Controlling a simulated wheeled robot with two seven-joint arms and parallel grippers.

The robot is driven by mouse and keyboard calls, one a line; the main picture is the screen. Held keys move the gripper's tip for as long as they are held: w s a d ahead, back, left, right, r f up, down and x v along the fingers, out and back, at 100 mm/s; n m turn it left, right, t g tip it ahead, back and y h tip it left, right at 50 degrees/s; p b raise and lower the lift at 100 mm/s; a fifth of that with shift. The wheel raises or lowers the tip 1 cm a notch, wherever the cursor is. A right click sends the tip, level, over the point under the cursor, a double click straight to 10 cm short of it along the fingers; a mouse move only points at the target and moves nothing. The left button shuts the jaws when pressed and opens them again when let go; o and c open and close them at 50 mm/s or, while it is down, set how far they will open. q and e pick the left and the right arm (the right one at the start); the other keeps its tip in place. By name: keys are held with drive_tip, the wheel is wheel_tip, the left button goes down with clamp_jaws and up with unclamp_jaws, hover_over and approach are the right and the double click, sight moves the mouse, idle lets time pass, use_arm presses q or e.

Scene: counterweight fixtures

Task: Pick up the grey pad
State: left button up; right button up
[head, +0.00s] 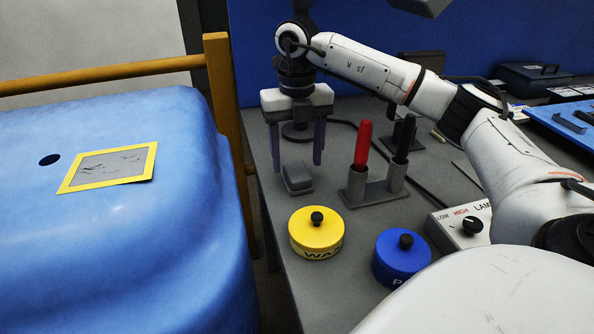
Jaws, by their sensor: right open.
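The grey pad (298,180) is a small dark grey block lying on the grey table near its left edge. My right gripper (298,163) points down with its two fingers apart, one towards each side of the pad. The fingertips appear just above or behind the pad; I cannot tell the exact gap. My left gripper is not in view.
A holder (372,190) with a red and a black marker stands close right of the pad. A yellow lidded tin (316,238) and a blue one (399,263) stand nearer. A lamp control box (462,228) is at right. A blue moulded surface (110,240) lies left.

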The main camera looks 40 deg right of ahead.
drive_tip(key=shift+f, duration=1.25)
drive_tip(key=c, duration=1.2)
drive_tip(key=shift+o, duration=0.2)
drive_tip(key=shift+r, duration=0.1)
wheel_tip(320, 180, up, 9)
wheel_tip(320, 180, up, 18)
drive_tip(key=p, duration=0.8)
hover_over(296, 170)
drive_tip(key=shift+s+r, duration=0.1)
drive_tip(key=shift+r, duration=0.35)
